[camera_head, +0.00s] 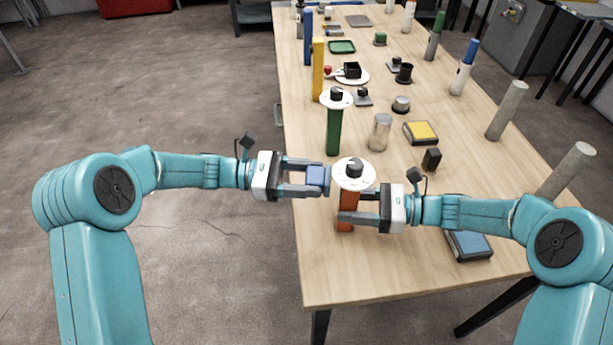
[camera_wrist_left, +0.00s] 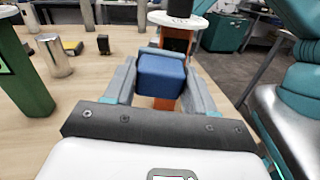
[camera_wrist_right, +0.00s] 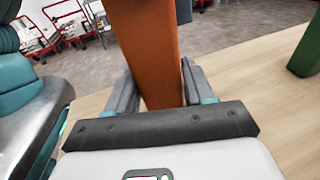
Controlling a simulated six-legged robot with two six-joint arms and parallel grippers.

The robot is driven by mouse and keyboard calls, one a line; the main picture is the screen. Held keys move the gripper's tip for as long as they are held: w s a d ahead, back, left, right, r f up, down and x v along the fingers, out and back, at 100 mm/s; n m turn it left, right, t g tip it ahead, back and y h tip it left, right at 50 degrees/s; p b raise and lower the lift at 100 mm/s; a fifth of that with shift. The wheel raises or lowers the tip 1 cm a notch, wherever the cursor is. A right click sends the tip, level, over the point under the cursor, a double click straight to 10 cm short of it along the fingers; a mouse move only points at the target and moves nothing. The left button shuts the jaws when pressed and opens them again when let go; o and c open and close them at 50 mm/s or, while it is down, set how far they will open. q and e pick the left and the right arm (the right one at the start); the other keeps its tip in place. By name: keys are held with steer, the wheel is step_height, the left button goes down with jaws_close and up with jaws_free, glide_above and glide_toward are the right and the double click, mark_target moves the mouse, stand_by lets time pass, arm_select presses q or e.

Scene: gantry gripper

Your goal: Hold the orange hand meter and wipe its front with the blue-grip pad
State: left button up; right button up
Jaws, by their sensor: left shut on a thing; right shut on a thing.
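The orange hand meter (camera_head: 347,223) stands upright near the table's left edge, with a white round disc and black knob (camera_head: 354,170) on top. My right gripper (camera_head: 346,207) is shut on its orange body, below the disc; the body also fills the middle of the right wrist view (camera_wrist_right: 148,50). My left gripper (camera_head: 318,178) is shut on the blue-grip pad (camera_head: 316,176), just left of the meter. In the left wrist view the blue block (camera_wrist_left: 161,76) sits between the fingers, in front of the orange body (camera_wrist_left: 176,44). Whether the pad touches the meter is hidden.
A green meter (camera_head: 334,130) and a yellow one (camera_head: 318,70) stand behind along the left edge. A metal cylinder (camera_head: 380,132), a yellow-topped box (camera_head: 421,132) and a small black block (camera_head: 432,159) lie beyond. A blue-topped box (camera_head: 469,245) lies near my right forearm.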

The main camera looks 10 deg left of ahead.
arm_select(q)
steer(key=shift+w+d, duration=0.1)
steer(key=shift+d, duration=0.95)
steer(key=s, duration=0.4)
steer(key=shift+w, duration=2.05)
steer(key=a, duration=0.9)
steer(key=shift+s, duration=0.4)
arm_select(e)
steer(key=o, duration=1)
